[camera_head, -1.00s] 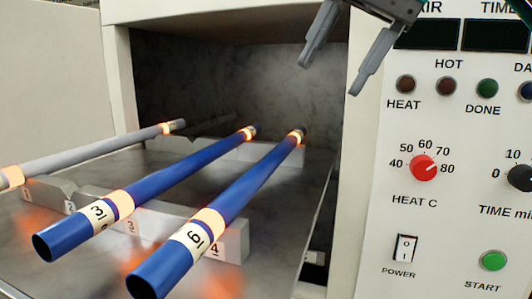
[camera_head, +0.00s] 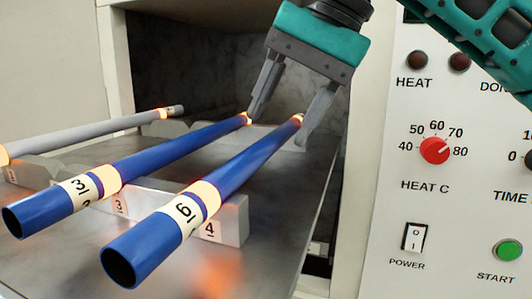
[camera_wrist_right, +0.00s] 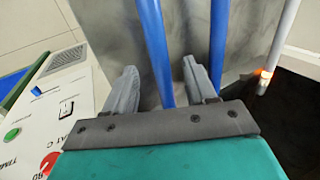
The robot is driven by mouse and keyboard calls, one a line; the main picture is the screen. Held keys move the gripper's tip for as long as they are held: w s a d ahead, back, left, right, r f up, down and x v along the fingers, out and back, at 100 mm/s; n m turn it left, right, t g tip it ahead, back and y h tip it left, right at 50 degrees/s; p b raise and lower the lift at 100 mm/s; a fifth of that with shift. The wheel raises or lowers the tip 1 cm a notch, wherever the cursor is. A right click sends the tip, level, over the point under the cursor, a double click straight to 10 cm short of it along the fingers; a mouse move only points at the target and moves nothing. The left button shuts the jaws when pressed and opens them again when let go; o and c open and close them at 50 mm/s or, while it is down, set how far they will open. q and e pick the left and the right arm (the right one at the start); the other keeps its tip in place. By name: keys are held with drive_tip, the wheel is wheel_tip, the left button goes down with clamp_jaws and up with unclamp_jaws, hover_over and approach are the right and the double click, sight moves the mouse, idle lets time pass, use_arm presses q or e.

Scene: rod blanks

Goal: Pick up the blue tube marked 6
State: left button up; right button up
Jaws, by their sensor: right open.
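The blue tube marked 6 (camera_head: 147,248) lies on the rack block at slot 4, its open end towards me and its far end in the oven. It has a white label and a glowing orange band. My right gripper (camera_head: 278,128) is open and empty above the tube's far part. In the right wrist view the tube (camera_wrist_right: 153,40) runs between the two fingers (camera_wrist_right: 158,78); contact cannot be told. The blue tube marked 3 (camera_head: 150,158) lies parallel on the left. My left gripper is not in view.
A grey tube (camera_head: 90,136) lies further left. The notched rack block (camera_head: 228,228) stands on the metal tray. The oven wall (camera_head: 372,140) is close right of my gripper, beside the control panel with a red knob (camera_head: 434,151) and green button (camera_head: 507,249).

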drive_tip(key=x, duration=0.3)
drive_tip(key=shift+r, duration=0.1)
drive_tip(key=shift+d, duration=0.1)
drive_tip(key=shift+c, duration=0.2)
clamp_jaws()
